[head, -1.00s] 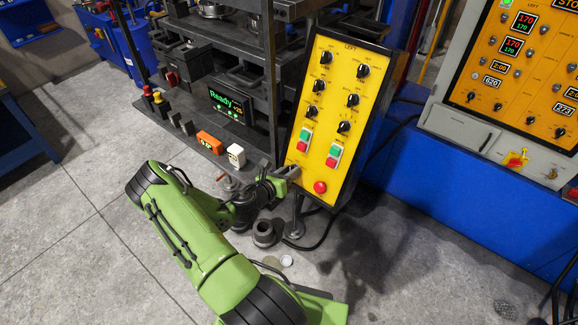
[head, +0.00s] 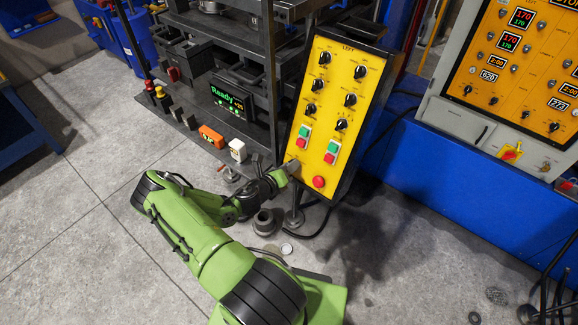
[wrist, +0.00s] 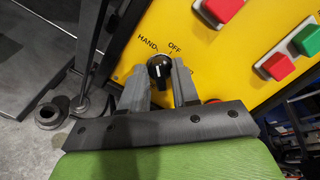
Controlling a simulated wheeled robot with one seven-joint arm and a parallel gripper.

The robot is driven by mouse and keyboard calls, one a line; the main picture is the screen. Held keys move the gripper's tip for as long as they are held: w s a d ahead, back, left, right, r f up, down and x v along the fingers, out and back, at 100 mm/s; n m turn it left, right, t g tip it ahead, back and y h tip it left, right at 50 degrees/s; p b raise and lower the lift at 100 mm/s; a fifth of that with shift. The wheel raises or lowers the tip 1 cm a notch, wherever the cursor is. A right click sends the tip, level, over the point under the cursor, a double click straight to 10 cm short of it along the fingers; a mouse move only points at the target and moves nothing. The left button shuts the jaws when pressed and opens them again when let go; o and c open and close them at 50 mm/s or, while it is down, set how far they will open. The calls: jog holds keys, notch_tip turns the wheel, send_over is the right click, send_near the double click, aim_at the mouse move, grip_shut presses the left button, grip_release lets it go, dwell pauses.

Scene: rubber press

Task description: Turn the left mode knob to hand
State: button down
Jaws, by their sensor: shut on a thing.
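The yellow control panel (head: 348,62) stands right of the press in the head view. The left mode knob (wrist: 160,66) is black with a white mark, at the panel's lower left, with HAND and OFF lettered above it in the wrist view. The mark points roughly toward the lettering; I cannot tell exactly which word. My gripper (wrist: 160,82) is shut on the knob, one finger on each side. In the head view my gripper (head: 291,166) reaches the panel's lower left corner and hides the knob.
A red round button (head: 319,181) sits close right of my gripper, partly behind a finger in the wrist view. Red and green push buttons (head: 304,131) and several black knobs lie above. The press table (head: 215,105) is at left; a grey round part (head: 265,222) stands on the floor.

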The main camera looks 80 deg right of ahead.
jog(key=c, duration=1.2)
grip_release()
jog(key=b+v, duration=0.1)
jog(key=v, duration=1.5)
jog(key=shift+f, duration=0.1)
